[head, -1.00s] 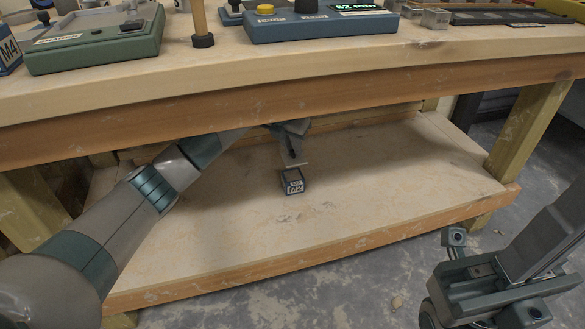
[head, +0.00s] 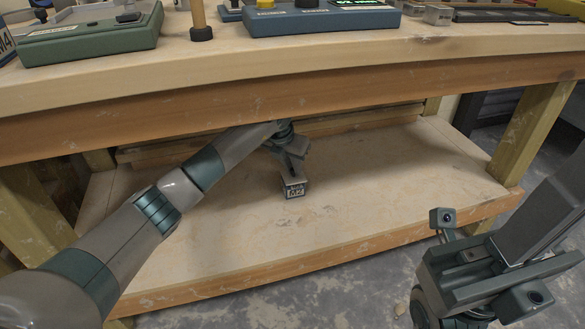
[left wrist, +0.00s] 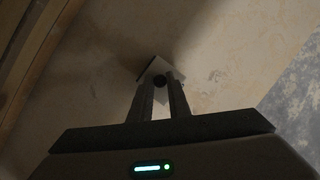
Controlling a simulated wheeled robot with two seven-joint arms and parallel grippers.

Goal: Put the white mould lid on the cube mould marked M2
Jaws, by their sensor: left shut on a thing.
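The cube mould marked M2 (head: 294,192) is a small dark block with a white label, standing on the lower shelf under the bench in the head view. My left gripper (head: 291,168) reaches in under the bench top, directly above it. In the left wrist view the left gripper (left wrist: 160,84) is shut on the dark knob of the white mould lid (left wrist: 154,69), a pale square showing past the fingertips. The lid is at or just above the mould's top; I cannot tell whether they touch. My right gripper (head: 482,268) is at the lower right, clear of the shelf; its finger opening is unclear.
The bench top (head: 230,75) overhangs the shelf, with a front beam close above my left arm. A green device (head: 90,38) and a blue device (head: 322,22) stand on top. The lower shelf (head: 400,180) is bare around the mould. A wooden leg (head: 510,135) stands at right.

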